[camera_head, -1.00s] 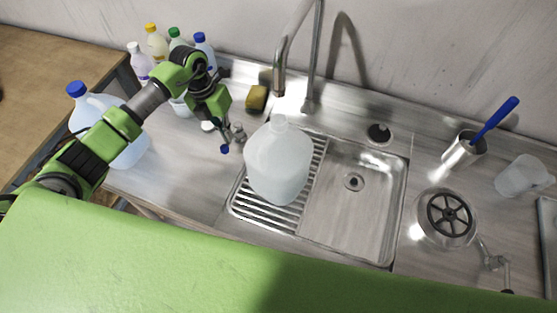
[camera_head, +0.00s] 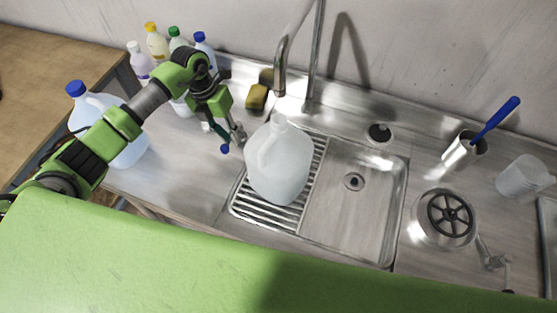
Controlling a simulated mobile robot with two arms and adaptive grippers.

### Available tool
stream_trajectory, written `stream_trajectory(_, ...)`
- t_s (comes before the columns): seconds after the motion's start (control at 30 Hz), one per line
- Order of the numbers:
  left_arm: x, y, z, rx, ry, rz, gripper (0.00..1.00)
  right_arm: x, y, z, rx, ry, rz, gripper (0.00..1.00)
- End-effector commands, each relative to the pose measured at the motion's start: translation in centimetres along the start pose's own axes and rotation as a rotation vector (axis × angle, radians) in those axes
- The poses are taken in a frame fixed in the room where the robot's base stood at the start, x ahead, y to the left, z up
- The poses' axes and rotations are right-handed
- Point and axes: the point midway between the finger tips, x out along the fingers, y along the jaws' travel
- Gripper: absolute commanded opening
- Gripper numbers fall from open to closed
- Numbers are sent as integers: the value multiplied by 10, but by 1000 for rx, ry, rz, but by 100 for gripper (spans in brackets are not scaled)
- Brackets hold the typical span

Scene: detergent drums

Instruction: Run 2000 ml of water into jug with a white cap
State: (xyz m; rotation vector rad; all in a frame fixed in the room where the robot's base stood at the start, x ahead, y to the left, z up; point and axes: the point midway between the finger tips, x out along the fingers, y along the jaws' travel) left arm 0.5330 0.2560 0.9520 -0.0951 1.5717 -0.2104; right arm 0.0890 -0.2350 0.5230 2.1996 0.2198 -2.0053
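A translucent white jug (camera_head: 283,172) stands on the slatted left part of the sink, its neck close below the tap spout (camera_head: 280,82) in this view. Its handle shows on its left side. I cannot make out a cap on its neck or a water level inside, and no stream shows. My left gripper (camera_head: 232,139) is just left of the jug's upper part, pointing down; its small fingers do not show clearly whether they are open or shut. A small white round thing (camera_head: 207,126), possibly a cap, lies partly hidden behind the gripper. My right gripper is out of view.
A blue-capped jug (camera_head: 128,150) stands at left, partly behind my arm. Several bottles (camera_head: 157,45) stand at the back left. A yellow sponge (camera_head: 257,97) lies left of the tap. The sink basin (camera_head: 350,210) is empty. A clear beaker (camera_head: 522,177) is at right.

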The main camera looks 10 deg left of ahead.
Motion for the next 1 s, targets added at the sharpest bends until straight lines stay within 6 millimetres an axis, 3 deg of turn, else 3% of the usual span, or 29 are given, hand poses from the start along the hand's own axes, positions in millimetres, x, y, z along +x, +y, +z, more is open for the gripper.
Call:
stream_trajectory(0.07, 5, -4, -4, 4, 12, -8, 18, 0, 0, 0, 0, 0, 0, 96)
stream_trajectory(0.17, 5, -4, -4, 4, 12, -8, 40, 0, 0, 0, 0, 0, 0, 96)
stream_trajectory(0.57, 0, -2, -1, 2, 3, -4, 40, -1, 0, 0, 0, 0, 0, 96)
stream_trajectory(1.0, -26, -3, 0, 2, 0, -2, 40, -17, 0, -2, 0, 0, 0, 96)
